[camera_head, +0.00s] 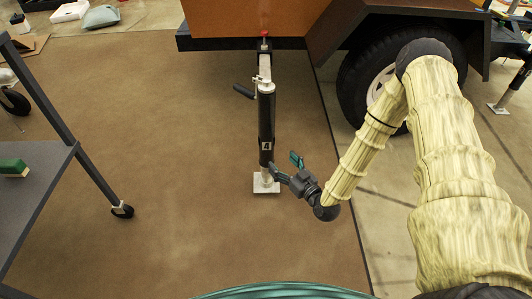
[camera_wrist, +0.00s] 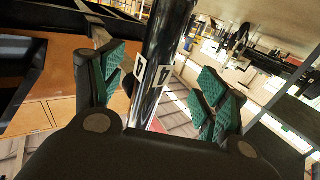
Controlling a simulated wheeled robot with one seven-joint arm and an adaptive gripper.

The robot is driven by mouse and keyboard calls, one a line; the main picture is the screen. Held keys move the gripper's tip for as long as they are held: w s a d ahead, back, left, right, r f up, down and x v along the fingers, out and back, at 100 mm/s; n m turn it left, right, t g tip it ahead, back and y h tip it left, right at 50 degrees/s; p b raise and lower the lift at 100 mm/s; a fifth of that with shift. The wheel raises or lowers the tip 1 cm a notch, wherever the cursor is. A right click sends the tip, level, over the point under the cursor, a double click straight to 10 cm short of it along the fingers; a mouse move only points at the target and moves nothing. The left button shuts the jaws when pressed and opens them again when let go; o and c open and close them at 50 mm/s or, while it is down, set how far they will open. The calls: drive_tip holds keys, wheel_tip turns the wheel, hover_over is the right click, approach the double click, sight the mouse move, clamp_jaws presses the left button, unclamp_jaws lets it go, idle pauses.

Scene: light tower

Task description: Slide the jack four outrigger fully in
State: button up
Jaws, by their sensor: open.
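The jack four (camera_head: 266,125) is a black upright tube standing on a white foot plate (camera_head: 265,187). Its crank handle (camera_head: 243,91) sticks out to the left. The light grey outrigger (camera_head: 264,68) runs from the jack's top back to the trailer, where a red knob (camera_head: 264,33) shows. My gripper (camera_head: 283,161) is open at the jack's lower right. In the wrist view the black tube (camera_wrist: 168,45) with a white "4" label (camera_wrist: 167,76) appears between the spread green finger pads. I cannot tell whether either pad touches it. How far the outrigger extends inside the trailer is hidden.
The brown trailer (camera_head: 235,18) and its wheel (camera_head: 375,85) stand behind. A dark cart (camera_head: 40,195) with a green block (camera_head: 13,167) is at left. Another jack (camera_head: 510,90) stands at far right. The brown mat (camera_head: 160,100) left of the jack is mostly clear.

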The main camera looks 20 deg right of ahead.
sight(271, 151)
drive_tip(key=b+x, duration=0.4)
drive_tip(key=x, duration=0.5)
drive_tip(key=shift+w+f, duration=0.15)
drive_tip(key=shift+w, duration=0.1)
drive_tip(key=shift+w+a+b, duration=0.15)
drive_tip(key=shift+w+b, duration=0.25)
drive_tip(key=shift+w, duration=0.25)
